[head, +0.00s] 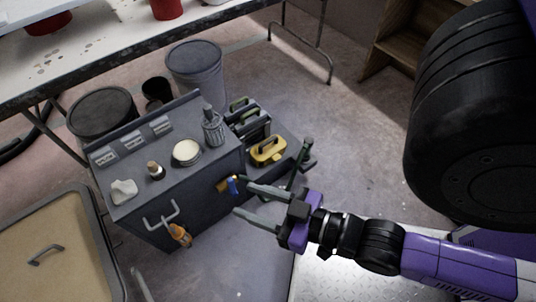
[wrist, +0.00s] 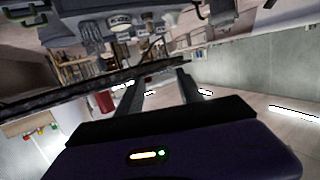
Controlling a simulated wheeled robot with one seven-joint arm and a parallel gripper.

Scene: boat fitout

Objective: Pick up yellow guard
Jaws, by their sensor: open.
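The yellow guard (head: 267,151) is a small yellow block-like piece with a dark handle-shaped top. It sits on the low right-hand part of the grey cart, in front of similar dark pieces. My gripper (head: 243,199) is open and empty, in front of the cart's side. In the head view it is below and slightly left of the guard, clear of it. Its two fingers also show apart in the wrist view (wrist: 158,82), with nothing between them. I cannot make out the yellow guard in the wrist view.
The grey cart (head: 208,172) carries a white tin (head: 187,152), a grey ribbed bottle (head: 213,128) and a pale lump (head: 123,191). A dark upright post (head: 300,165) stands right of the guard. A big black tyre-like cylinder (head: 475,120) is at right.

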